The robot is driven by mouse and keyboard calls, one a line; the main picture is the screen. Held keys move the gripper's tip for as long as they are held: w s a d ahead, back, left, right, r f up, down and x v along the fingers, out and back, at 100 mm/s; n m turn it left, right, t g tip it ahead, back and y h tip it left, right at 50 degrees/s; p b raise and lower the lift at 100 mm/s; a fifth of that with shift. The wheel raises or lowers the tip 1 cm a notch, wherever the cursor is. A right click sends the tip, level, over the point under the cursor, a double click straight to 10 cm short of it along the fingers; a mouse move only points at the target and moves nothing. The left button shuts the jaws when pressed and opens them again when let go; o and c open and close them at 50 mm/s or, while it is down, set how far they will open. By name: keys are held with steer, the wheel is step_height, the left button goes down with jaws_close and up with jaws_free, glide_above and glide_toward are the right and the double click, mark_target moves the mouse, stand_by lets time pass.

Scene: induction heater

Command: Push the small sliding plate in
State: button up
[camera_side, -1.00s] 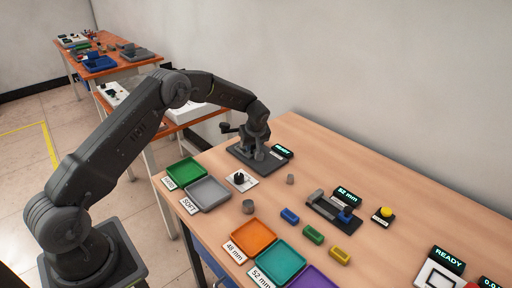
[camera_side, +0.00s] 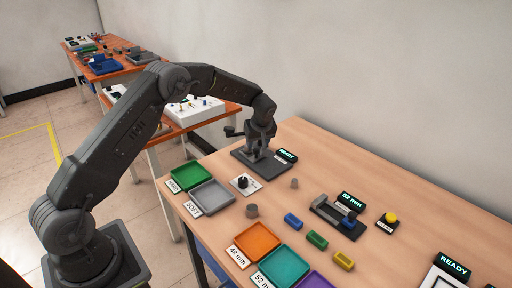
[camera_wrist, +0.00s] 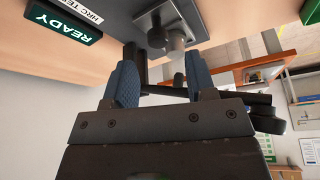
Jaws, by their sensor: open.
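My gripper (camera_side: 258,153) is low over the dark base plate (camera_side: 272,173) of the hardness tester at the far end of the bench. In the wrist view my gripper (camera_wrist: 162,80) is open, with its two blue-padded fingers apart. Beyond the fingertips is a small grey plate (camera_wrist: 190,17), which looks like the sliding plate, with a light grey cylinder (camera_wrist: 176,42) and a dark knob beside it. Dark tester parts show between and behind the fingers. I cannot tell whether a finger touches the plate. In the side view my gripper hides most of the tester.
A READY display (camera_side: 287,156) stands beside the tester. A white plate with a black knob (camera_side: 243,182), a green tray (camera_side: 185,176) and a grey tray (camera_side: 211,196) are nearby. A measuring device (camera_side: 337,213), a yellow button (camera_side: 390,217) and small blocks lie farther right.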

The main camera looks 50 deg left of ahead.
steer(key=v, duration=0.9)
steer(key=shift+s+d+r, duration=0.1)
steer(key=shift+s+r, duration=0.05)
steer(key=s+d+r+m+t+h, duration=0.2)
steer(key=s+d+r+m, duration=0.5)
steer(key=s+r, duration=0.75)
steer(key=s+d+m+t+h, duration=0.1)
steer(key=s+d+m, duration=0.2)
steer(key=s, duration=0.7)
steer(key=s+d+f+m+t+h, duration=0.1)
steer(key=s+d+m, duration=0.2)
steer(key=s, duration=0.8)
steer(key=shift+s+d+f+m, duration=0.2)
steer(key=shift+d+f+m, duration=0.1)
steer(key=shift+d, duration=0.55)
steer(key=shift+c, duration=0.3)
